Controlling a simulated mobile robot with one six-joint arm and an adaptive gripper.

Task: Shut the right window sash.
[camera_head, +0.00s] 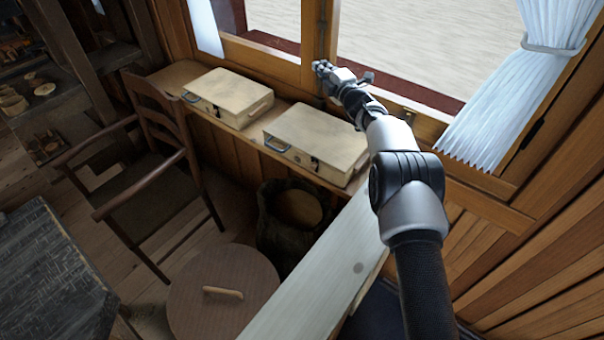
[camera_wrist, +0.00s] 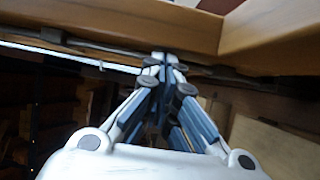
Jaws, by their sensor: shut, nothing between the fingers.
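The window has a wooden frame with upright stiles meeting near the middle (camera_head: 308,40). The right sash (camera_head: 329,40) shows a wooden upright there and a large pane, partly covered by my arm. I cannot tell whether it sits flush or stands slightly open. My gripper (camera_head: 322,67) is shut and empty, at the foot of these uprights. In the wrist view, the closed fingertips of my gripper (camera_wrist: 165,58) are at the lower edge of a wooden window member (camera_wrist: 190,28); I cannot tell whether they touch.
Two cream cases (camera_head: 228,93) (camera_head: 316,138) lie on the sill bench below the window. A tied pale curtain (camera_head: 520,85) hangs at the right. A chair (camera_head: 150,150), a dark sack-like bin (camera_head: 268,225) and a round lidded tub (camera_head: 222,295) stand below.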

